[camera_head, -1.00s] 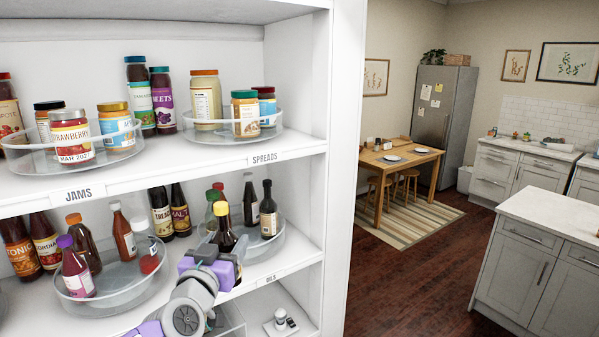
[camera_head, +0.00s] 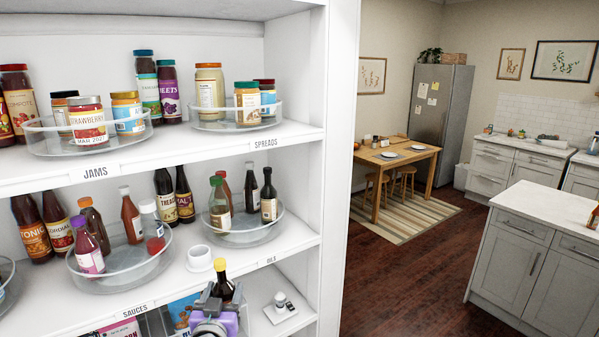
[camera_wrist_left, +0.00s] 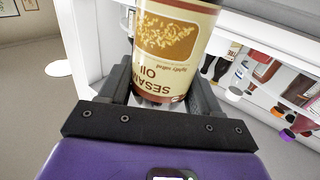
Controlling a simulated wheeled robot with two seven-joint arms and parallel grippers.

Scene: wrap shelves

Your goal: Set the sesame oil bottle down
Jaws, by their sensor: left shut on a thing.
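The sesame oil bottle (camera_head: 223,291), dark with a yellow cap, is upright in my left gripper (camera_head: 216,303) in the head view. It shows low in front of the middle shelf's edge, apart from the turntables. In the left wrist view its cream and brown label (camera_wrist_left: 172,45) reads upside down, between the two black fingers of the gripper (camera_wrist_left: 158,92). The bottle's base is hidden by the gripper in the head view. The right turntable (camera_head: 245,238) on the middle shelf holds several bottles toward its back and sides. My right gripper is not in view.
A small white round dish (camera_head: 199,258) stands left of the right turntable. The left turntable (camera_head: 120,279) holds several sauce bottles. Jars fill the turntables on the shelf above. A small white shaker (camera_head: 280,299) stands on a tray on the lower shelf.

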